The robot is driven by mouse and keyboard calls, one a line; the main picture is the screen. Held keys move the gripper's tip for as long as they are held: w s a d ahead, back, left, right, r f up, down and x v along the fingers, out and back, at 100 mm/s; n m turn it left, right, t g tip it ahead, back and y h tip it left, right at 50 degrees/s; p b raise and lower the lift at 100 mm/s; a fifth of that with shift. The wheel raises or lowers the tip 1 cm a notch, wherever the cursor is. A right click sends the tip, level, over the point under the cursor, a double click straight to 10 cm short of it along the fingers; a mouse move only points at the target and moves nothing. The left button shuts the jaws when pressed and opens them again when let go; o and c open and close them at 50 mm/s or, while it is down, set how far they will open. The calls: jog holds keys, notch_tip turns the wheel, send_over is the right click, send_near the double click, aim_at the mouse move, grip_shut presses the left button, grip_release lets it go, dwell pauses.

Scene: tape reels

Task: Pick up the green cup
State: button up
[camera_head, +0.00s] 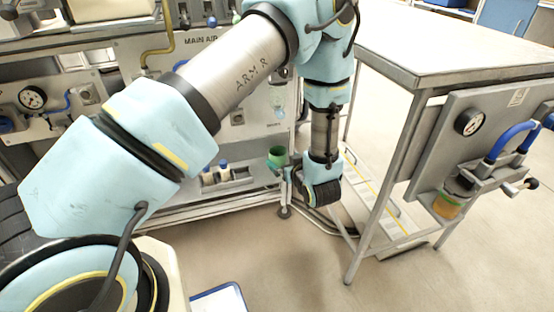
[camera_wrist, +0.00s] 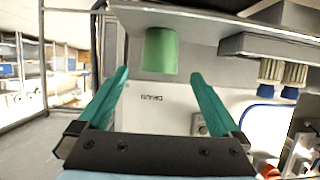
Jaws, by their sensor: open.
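The green cup (camera_head: 277,155) stands in front of the grey panel in the head view, just left of my wrist. In the wrist view, where the panel lettering is upside down, the cup (camera_wrist: 160,50) meets a grey ledge (camera_wrist: 215,27) along the top. My gripper (camera_wrist: 160,74) is open, with its two teal fingers spread. The cup shows in the gap ahead of the fingertips, roughly centred, and nothing is held. In the head view my gripper (camera_head: 284,171) is small and partly hidden beside the cup; I cannot tell whether they touch.
Small bottles with blue caps (camera_head: 223,167) stand in a holder left of the cup. A metal table (camera_head: 440,62) stands on the right, with a gauge, blue hoses and an amber jar (camera_head: 446,206) on its side panel. Open floor lies in front.

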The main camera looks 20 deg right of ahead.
aim_at(281, 157)
jog(key=b+x, duration=0.1)
jog(key=x, duration=0.6)
jog(key=shift+w+d, duration=0.1)
jog(key=c, duration=1.3)
